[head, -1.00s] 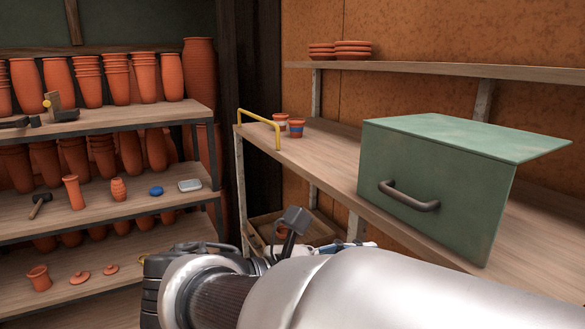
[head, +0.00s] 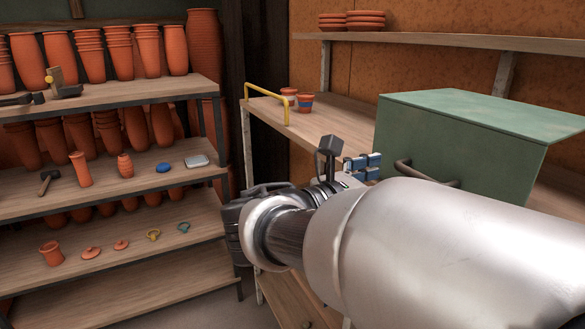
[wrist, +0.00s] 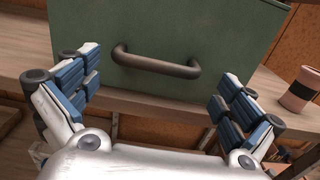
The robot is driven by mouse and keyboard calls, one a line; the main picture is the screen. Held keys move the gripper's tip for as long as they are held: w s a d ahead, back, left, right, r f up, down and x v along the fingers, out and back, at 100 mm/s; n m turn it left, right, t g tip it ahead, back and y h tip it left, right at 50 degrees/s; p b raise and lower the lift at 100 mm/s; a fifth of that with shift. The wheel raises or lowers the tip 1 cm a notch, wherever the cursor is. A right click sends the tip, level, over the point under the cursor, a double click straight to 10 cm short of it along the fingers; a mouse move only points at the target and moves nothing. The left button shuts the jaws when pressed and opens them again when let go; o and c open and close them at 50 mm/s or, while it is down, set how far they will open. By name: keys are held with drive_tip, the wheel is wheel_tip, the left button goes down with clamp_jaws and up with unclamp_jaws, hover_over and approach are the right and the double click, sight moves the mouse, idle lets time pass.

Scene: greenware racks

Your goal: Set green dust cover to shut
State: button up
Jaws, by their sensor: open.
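The green dust cover (head: 440,135) is a box-like form with a flat green top, standing on the wooden shelf at the right. The top reaches out past its right side. A dark, curved handle (wrist: 155,64) sits on its front face; in the head view my arm partly hides this handle (head: 410,170). My gripper (head: 362,166) is open and empty in front of that face. In the wrist view my gripper (wrist: 155,84) has its blue-padded fingers spread to either side of the handle, with no finger seen touching it. The cover's lower front is partly hidden by my arm in the head view.
Two small banded cups (head: 305,102) and a yellow rail (head: 268,97) are at the shelf's far left end. A cup (wrist: 300,88) shows right of the cover in the wrist view. An upper shelf (head: 440,42) holds stacked saucers. Terracotta pots fill the left rack (head: 120,100).

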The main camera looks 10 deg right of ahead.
sight(420, 173)
drive_tip(key=shift+x, duration=2)
drive_tip(key=shift+a, duration=0.1)
drive_tip(key=shift+c, duration=0.4)
drive_tip(key=c, duration=1.1)
drive_tip(key=shift+s+f, duration=0.1)
